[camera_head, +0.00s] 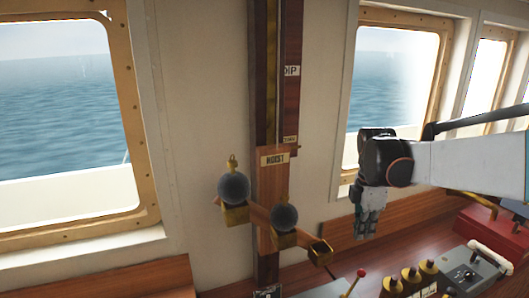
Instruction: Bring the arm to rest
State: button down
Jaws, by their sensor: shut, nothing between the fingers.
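My gripper (367,222) hangs below the end of my arm, which reaches in from the right. It points down, its fingers are together and it holds nothing. It is in front of the wall below the middle window, right of the wooden hoist post (272,188) and apart from it. The red-tipped lever and console lie below it.
Two dark balls, a left one (233,187) and a right one (284,217), sit in brass holders on the post's arm; a third holder (320,250) looks empty. A red-knobbed lever (361,273), several brass-topped knobs (411,275) and a red box (480,232) stand on the console.

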jog(key=s+a+f+m+t+b, duration=0.2)
jog(key=s+a+f+m+b, duration=0.1)
jog(key=s+m, duration=0.3)
jog(key=s+a+f+m+t+b, duration=0.2)
jog(key=s+a+f+m+b, duration=0.1)
jog(key=s+m, duration=0.3)
jog(key=s+a+f+m+t+b, duration=0.3)
jog(key=s+f+m+b, duration=0.2)
jog(key=s, duration=0.3)
jog(key=shift+s+a+f+m+y, duration=0.25)
jog(key=shift+s+f+m+y, duration=0.1)
jog(key=shift+s+m+y, duration=0.05)
